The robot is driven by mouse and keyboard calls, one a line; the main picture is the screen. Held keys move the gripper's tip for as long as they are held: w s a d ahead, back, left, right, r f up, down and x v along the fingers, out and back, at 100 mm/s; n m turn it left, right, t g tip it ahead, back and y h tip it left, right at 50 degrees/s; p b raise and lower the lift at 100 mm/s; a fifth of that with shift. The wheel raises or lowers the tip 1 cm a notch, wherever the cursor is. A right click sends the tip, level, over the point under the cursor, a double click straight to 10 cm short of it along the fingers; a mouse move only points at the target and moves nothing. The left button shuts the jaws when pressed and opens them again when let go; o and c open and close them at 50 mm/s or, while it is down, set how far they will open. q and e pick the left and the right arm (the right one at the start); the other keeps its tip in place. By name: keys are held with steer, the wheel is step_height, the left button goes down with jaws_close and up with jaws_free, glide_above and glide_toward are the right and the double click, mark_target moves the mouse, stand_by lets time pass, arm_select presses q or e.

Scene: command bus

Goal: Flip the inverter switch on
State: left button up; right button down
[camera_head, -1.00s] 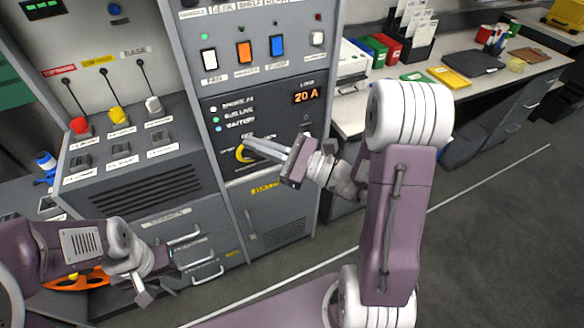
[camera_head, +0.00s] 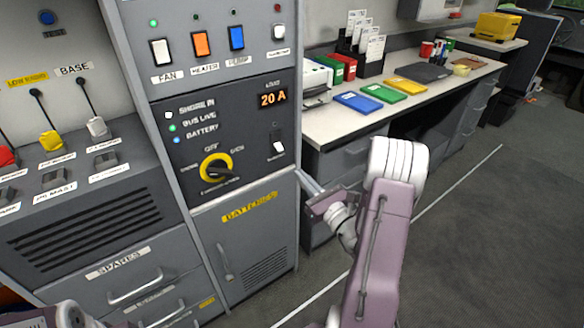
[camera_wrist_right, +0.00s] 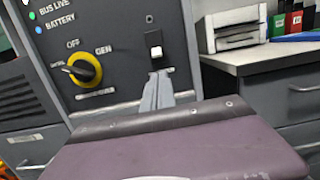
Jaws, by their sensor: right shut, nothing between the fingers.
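A small rocker switch (camera_head: 278,146) sits at the lower right of the dark power panel (camera_head: 240,125), under the orange "20 A" display. Its upper part is dark and its lower part white; its label is too small to read. It also shows in the right wrist view (camera_wrist_right: 155,50). My right gripper (camera_head: 304,181) is shut and empty, below and right of the rocker in the head view. In the right wrist view its closed fingertips (camera_wrist_right: 158,76) point up just below the rocker; contact cannot be told. My left gripper is out of view.
A yellow-ringed rotary knob (camera_head: 216,168) is left of the rocker. FAN (camera_head: 161,52), HEATER (camera_head: 201,44) and PUMP (camera_head: 237,38) switches and a white fourth switch (camera_head: 278,33) are above. A desk (camera_head: 345,125) with trays stands right of the cabinet. Floor is free at right.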

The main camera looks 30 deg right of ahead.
mark_target(279, 147)
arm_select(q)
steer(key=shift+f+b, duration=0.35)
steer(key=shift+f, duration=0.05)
arm_select(e)
steer(key=w, duration=0.3)
steer(key=w+r, duration=0.1)
steer(key=w, duration=0.5)
steer(key=shift+a+r, duration=0.2)
steer(key=shift+a, duration=0.2)
